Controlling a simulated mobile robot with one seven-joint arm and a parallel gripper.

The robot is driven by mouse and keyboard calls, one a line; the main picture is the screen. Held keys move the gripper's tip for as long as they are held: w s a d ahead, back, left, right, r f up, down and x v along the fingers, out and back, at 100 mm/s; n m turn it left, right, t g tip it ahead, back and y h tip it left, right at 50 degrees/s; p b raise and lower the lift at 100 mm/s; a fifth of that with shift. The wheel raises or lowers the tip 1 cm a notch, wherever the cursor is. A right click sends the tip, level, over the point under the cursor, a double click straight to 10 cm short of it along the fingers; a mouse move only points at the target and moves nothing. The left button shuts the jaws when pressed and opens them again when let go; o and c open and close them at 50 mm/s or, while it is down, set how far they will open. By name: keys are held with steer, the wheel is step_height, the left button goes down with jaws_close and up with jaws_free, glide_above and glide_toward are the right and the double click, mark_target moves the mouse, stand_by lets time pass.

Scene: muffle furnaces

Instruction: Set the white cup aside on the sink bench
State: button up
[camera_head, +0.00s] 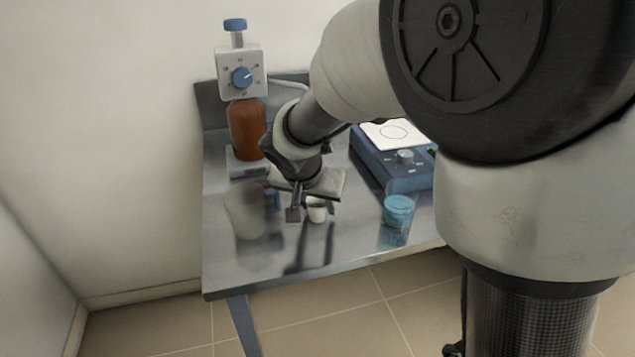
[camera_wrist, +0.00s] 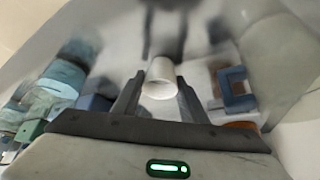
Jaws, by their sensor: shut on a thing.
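The white cup (camera_head: 317,211) is small and shows below my gripper (camera_head: 313,212) in the head view, over the steel sink bench (camera_head: 250,270). In the wrist view the white cup (camera_wrist: 160,78) sits between the two dark fingers of my gripper (camera_wrist: 159,95). The fingers are shut on its sides. Whether the cup's base touches the bench is hard to tell. My arm hides part of the bench behind it.
A brown bottle (camera_head: 246,128) with a white dispenser top stands at the back left. A blue device (camera_head: 400,172) with a white plate stands to the right. A blue-lidded jar (camera_head: 397,211) is near the front right. The front left of the bench is bare.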

steer(key=shift+f+b, duration=0.2)
steer(key=shift+b, duration=0.1)
steer(key=o, duration=1)
steer(key=shift+r, duration=0.1)
steer(key=shift+o, duration=0.2)
steer(key=shift+s+a+r+p, duration=0.1)
steer(key=shift+s+r+p, duration=0.05)
steer(key=shift+r+p, duration=0.4)
steer(key=p+v, duration=0.2)
steer(key=v, duration=0.9)
steer(key=s+d+r+n+y, duration=0.1)
steer(key=s+d+r+n, duration=0.2)
steer(key=s+d, duration=1.2)
steer(key=shift+s+d+r+y, duration=0.4)
steer(key=shift+s+r, duration=0.05)
steer(key=shift+s, duration=0.85)
